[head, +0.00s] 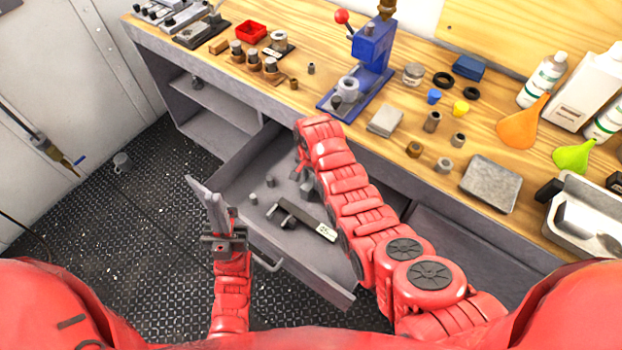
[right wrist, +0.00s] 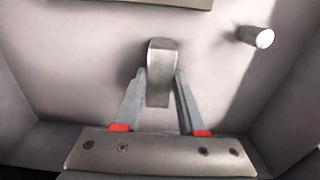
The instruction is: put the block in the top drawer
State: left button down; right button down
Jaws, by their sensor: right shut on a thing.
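The block (right wrist: 159,58) is a grey metal piece with a rounded upper end, seen in the right wrist view. My right gripper (right wrist: 161,78) is shut on it, one finger on each side. Both are over the grey drawer floor, though I cannot tell whether the block touches it. In the head view my right arm reaches into the open drawer (head: 240,192) and mostly hides the right gripper and block. My left gripper (head: 208,205) is near the drawer's left front side, above its bar handle (head: 265,262). It holds nothing visible; its finger gap is unclear.
The drawer holds a dark tool with a white label (head: 325,232) and several small cylinders, one also in the right wrist view (right wrist: 262,38). The wooden bench (head: 340,70) above carries a blue press (head: 372,50), bottles and funnels.

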aim_at(311, 181)
jog(key=shift+f, duration=0.2)
jog(key=c, duration=0.5)
grip_release()
jog(key=shift+r, duration=0.2)
notch_tip(311, 181, up, 7)
jog(key=shift+r+b, duration=0.1)
jog(key=shift+b, duration=0.6)
jog(key=shift+r+p, duration=1.7)
jog(key=shift+r, duration=0.75)
